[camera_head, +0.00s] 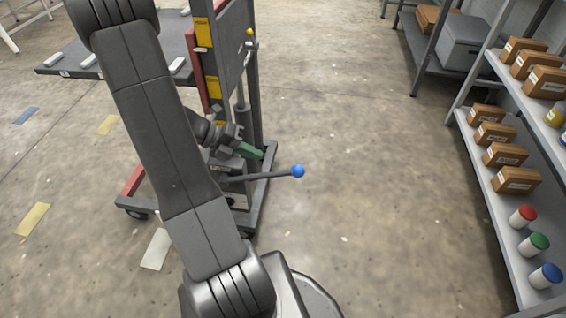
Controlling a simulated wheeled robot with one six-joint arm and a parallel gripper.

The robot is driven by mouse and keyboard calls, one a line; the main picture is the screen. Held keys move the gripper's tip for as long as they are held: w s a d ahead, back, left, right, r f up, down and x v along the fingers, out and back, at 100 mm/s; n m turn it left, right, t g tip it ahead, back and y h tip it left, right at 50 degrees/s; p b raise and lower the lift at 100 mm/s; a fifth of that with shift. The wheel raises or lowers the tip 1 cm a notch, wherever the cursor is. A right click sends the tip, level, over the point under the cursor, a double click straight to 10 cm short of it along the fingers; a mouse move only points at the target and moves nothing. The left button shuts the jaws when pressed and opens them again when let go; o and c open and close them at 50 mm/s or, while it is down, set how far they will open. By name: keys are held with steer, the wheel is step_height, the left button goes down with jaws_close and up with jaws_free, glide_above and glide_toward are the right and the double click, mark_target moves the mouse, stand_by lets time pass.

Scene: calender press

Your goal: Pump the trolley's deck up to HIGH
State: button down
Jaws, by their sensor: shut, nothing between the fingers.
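The trolley stands at the upper left, with an upright mast (233,50) bearing several yellow labels (203,32) whose print I cannot read. Its dark deck (60,62) reaches left behind my arm, partly hidden. A dark lever with a blue knob (298,171) sticks out to the right, low by the mast. My gripper (234,137) is shut and empty, above the lever's inner end and left of the blue knob. A green piece (250,151) shows beside it; I cannot tell what it belongs to. I cannot tell whether my gripper touches the lever.
A yellow knob (250,31) sits high by the mast. The trolley's base frame (262,185) lies low on the floor. A shelf rack (490,190) with cartons and lidded jars fills the right side. The floor (370,200) between trolley and rack is clear.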

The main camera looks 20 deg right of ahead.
mark_target(292, 169)
steer(key=b+x, duration=0.3)
steer(key=x, duration=0.5)
steer(key=shift+s+d+f+b, duration=0.1)
steer(key=shift+s+f+b, duration=0.05)
steer(key=shift+f+b, duration=0.15)
steer(key=shift+s+d+f+b, duration=0.25)
steer(key=shift+d+f+b, duration=0.05)
steer(key=shift+d, duration=0.35)
